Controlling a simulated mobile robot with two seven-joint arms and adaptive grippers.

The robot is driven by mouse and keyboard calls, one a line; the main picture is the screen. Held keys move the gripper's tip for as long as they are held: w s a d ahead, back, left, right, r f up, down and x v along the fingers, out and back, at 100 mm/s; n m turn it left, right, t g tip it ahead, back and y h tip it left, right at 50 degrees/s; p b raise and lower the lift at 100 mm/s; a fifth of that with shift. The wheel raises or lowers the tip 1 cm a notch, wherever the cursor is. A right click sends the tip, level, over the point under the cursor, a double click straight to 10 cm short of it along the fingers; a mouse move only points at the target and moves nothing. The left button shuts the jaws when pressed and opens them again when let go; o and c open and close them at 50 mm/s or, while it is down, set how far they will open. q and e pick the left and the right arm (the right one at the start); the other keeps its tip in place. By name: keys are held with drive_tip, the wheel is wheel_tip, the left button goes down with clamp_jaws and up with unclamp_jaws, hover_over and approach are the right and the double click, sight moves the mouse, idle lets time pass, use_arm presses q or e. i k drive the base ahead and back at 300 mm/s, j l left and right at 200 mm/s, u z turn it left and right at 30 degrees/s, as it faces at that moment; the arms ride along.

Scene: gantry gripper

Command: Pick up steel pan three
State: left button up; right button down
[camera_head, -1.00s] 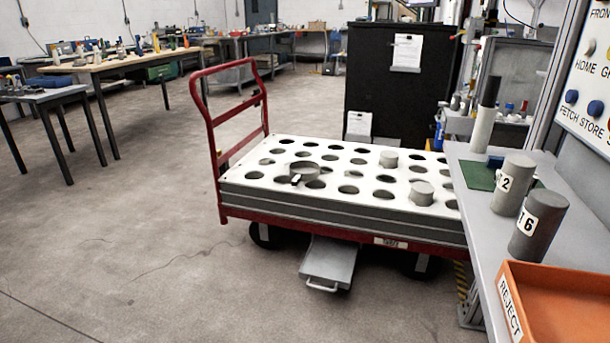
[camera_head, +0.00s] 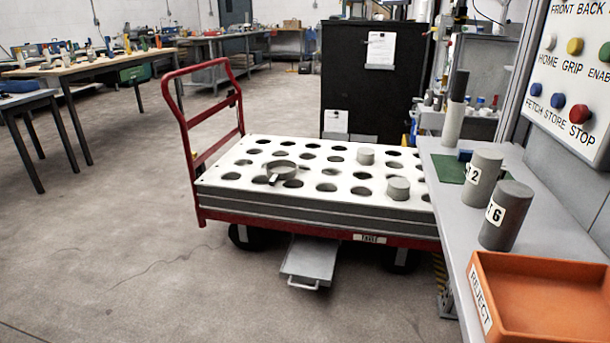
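Neither of my grippers is in view.
The red cart (camera_head: 205,153) has a white top (camera_head: 240,181) with several holes and two grey cylinders (camera_head: 365,156). At right, a grey bench (camera_head: 437,188) holds labelled cylinders (camera_head: 507,214) and an orange reject tray (camera_head: 482,325). A button panel (camera_head: 575,75) stands above. The floor (camera_head: 120,230) at left is clear.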

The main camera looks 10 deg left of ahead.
sight(281, 169)
drive_tip(key=i+j+z, duration=0.25)
drive_tip(key=z, duration=0.2)
drive_tip(key=i+j+z, duration=0.1)
drive_tip(key=j+z, duration=0.35)
drive_tip(key=i+j+z, duration=0.1)
drive_tip(key=j, duration=0.3)
drive_tip(key=i+j+z, duration=0.1)
drive_tip(key=j, duration=0.3)
drive_tip(key=j+z, duration=0.1)
drive_tip(key=j, duration=0.3)
drive_tip(key=i+j, duration=0.1)
drive_tip(key=j, duration=0.5)
drive_tip(key=i+j+z, duration=0.1)
drive_tip(key=j, duration=0.45)
